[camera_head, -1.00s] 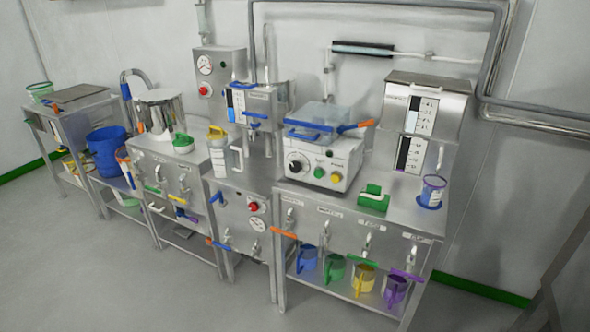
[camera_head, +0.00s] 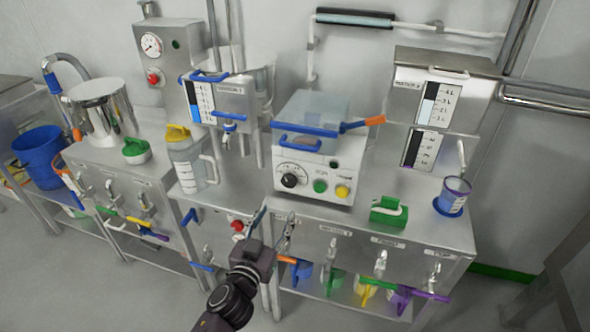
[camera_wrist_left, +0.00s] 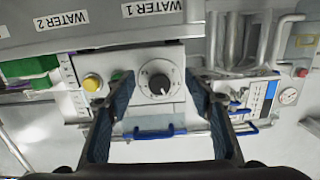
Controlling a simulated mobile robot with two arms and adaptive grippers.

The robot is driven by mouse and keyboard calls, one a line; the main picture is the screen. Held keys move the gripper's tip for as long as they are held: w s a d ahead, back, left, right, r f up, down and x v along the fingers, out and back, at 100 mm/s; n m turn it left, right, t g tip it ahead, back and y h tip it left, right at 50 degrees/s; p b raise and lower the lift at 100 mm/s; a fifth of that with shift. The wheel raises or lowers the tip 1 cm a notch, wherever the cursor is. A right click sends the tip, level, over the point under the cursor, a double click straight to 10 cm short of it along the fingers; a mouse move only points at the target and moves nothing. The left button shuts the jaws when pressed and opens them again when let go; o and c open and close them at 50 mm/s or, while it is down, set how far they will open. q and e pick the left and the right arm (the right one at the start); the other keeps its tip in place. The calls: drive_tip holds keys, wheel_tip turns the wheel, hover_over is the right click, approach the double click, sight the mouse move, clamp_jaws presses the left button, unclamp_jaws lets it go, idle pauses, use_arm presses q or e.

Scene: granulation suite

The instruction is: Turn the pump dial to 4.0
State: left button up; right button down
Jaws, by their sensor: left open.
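The pump dial (camera_head: 289,181) is a black knob on a round marked scale, on the front of a white pump box (camera_head: 325,167). A green button (camera_head: 320,186) and a yellow button (camera_head: 342,191) sit to its right. My left gripper (camera_head: 270,225) is in front of the bench, below the dial and apart from it. In the left wrist view the dial (camera_wrist_left: 159,83) shows upside down between the open fingers of my left gripper (camera_wrist_left: 160,98), with nothing held. The scale numbers are too small to read. My right gripper is not in view.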

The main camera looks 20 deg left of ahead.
sight(288, 184)
use_arm(q)
drive_tip(key=shift+t, duration=0.4)
drive_tip(key=shift+w+d+r+p, duration=0.15)
drive_tip(key=shift+w+r, duration=0.45)
drive_tip(key=shift+w, duration=0.85)
drive_tip(key=shift+w+d+r+p, duration=0.1)
drive_tip(key=shift+w+r, duration=0.5)
drive_tip(key=shift+w, duration=0.8)
drive_tip(key=shift+w+d+r+p, duration=0.15)
drive_tip(key=shift+w+r, duration=0.45)
drive_tip(key=shift+w, duration=0.85)
drive_tip(key=c, duration=1.2)
drive_tip(key=shift+o, duration=0.2)
